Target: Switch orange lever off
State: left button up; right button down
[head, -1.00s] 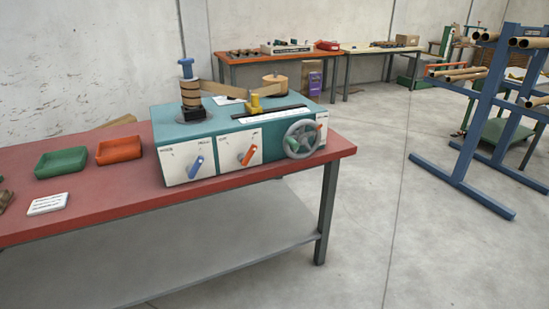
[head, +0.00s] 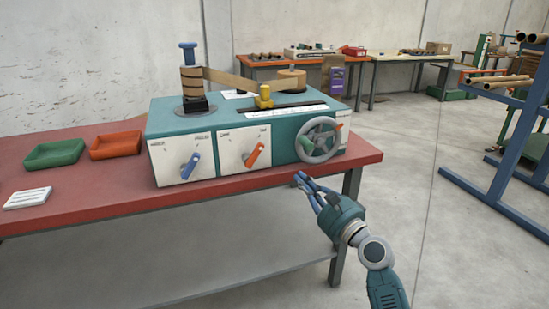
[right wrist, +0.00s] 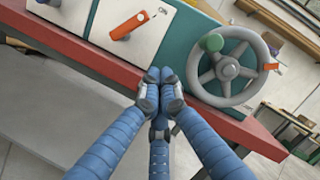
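The orange lever (head: 254,154) is on the white right-hand panel of the teal machine's front. Its handle slants up to the right. In the right wrist view the orange lever (right wrist: 128,26) is at the upper left, beyond the fingertips. My right gripper (head: 300,177) is in front of the table edge, below and right of the lever and below the handwheel. In the right wrist view the gripper's fingertips (right wrist: 160,75) come together with nothing seen between them, apart from the lever. My left gripper is not in view.
A blue lever (head: 190,165) is on the left panel. The grey handwheel (head: 318,122) is right of the orange lever, close to my gripper. Green (head: 54,154) and orange (head: 116,145) trays lie on the red table (head: 100,195).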

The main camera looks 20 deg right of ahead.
aim_at(255, 155)
jog(key=shift+w, duration=0.1)
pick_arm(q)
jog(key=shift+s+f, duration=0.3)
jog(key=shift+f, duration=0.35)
pick_arm(e)
jog(key=shift+w+a+r, duration=0.6)
jog(key=shift+w+a, duration=0.3)
jog(key=shift+w, duration=0.65)
jog(key=shift+w+a+r, duration=0.55)
jog(key=shift+w+a, duration=0.4)
jog(key=shift+w, duration=0.6)
jog(key=shift+w+a+r, duration=0.6)
jog(key=shift+w+a, duration=0.3)
jog(key=shift+w, duration=0.65)
jog(key=shift+w, duration=0.15)
